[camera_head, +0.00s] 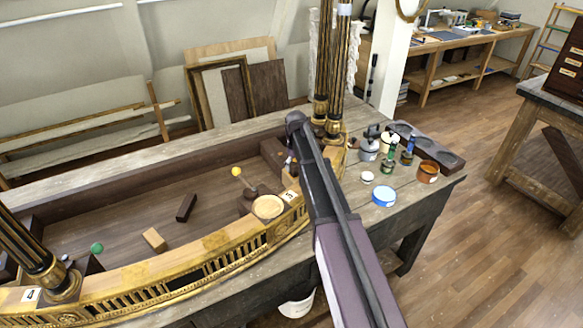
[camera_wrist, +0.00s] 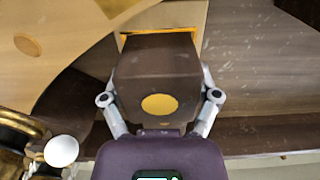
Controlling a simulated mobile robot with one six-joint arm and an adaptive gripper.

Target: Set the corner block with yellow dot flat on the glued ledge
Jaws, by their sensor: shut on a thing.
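My gripper (camera_wrist: 159,88) is shut on a dark brown corner block (camera_wrist: 150,62) with a round yellow dot on the face toward the wrist camera. One grey finger presses each side. Just beyond the block in the wrist view is a pale wooden ledge (camera_wrist: 172,14), with an amber strip, perhaps glue, along the block's far edge. The block hides most of the strip, and I cannot tell whether block and ledge touch. In the head view my arm covers most of the gripper near the console's right end, and I cannot make out the held block there.
The gilt front rail (camera_head: 178,265) curves before the open console well. A loose dark block (camera_head: 186,207), a pale block (camera_head: 154,239) and a yellow ball (camera_head: 236,171) are in the well. Gilt columns (camera_head: 337,75) stand close behind my arm. Jars and a blue-rimmed tin (camera_head: 384,196) stand right.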

